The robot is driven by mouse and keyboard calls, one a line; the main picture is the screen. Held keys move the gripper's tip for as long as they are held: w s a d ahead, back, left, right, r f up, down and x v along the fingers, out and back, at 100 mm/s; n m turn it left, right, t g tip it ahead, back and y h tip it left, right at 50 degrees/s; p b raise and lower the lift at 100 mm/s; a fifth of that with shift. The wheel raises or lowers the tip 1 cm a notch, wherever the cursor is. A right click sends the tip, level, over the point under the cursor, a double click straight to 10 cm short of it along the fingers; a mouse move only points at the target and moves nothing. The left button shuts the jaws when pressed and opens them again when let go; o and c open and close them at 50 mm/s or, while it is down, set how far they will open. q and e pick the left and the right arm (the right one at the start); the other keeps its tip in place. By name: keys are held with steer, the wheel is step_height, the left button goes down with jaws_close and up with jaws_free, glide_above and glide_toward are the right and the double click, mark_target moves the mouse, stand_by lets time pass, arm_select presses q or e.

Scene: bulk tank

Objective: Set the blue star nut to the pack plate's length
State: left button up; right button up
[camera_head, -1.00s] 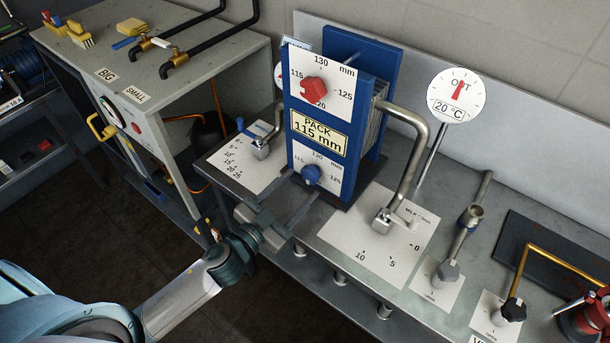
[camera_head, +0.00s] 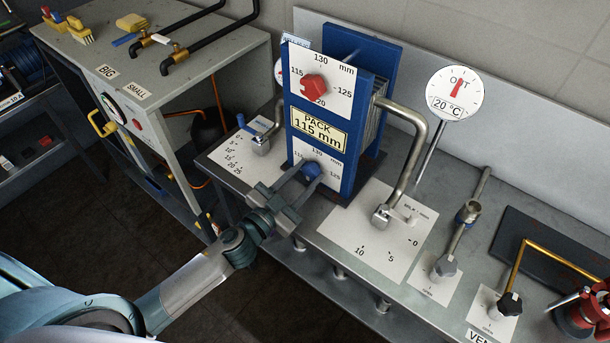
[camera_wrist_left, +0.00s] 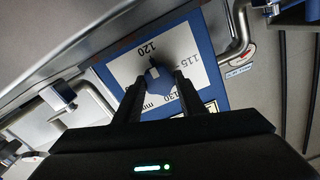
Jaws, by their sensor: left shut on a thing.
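The blue star nut (camera_head: 311,169) sits at the middle of the lower white dial on the front of the blue plate pack. The dial is marked 115, 120, 125 and 130 mm. The pack plate (camera_head: 319,130) reads "PACK 115 mm". My left gripper (camera_head: 305,176) is shut on the blue star nut from the front. The right gripper is in neither view.
A red star nut (camera_head: 314,88) sits on the upper dial. A bent steel pipe (camera_head: 419,130) stands close on the pack's right, with a milk valve (camera_head: 383,214) at its foot. A thermometer dial (camera_head: 457,95) reads 20 °C. Open floor lies in front of the bench.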

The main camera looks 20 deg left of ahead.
arm_select(q)
steer(key=shift+m, duration=0.3)
steer(key=m, duration=0.4)
steer(key=shift+p, duration=0.3)
steer(key=m, duration=0.4)
steer(key=shift+m, duration=0.4)
steer(key=m, duration=0.4)
steer(key=shift+p, duration=0.4)
steer(key=shift+m, duration=2.2)
steer(key=o, duration=1)
steer(key=shift+o, duration=0.2)
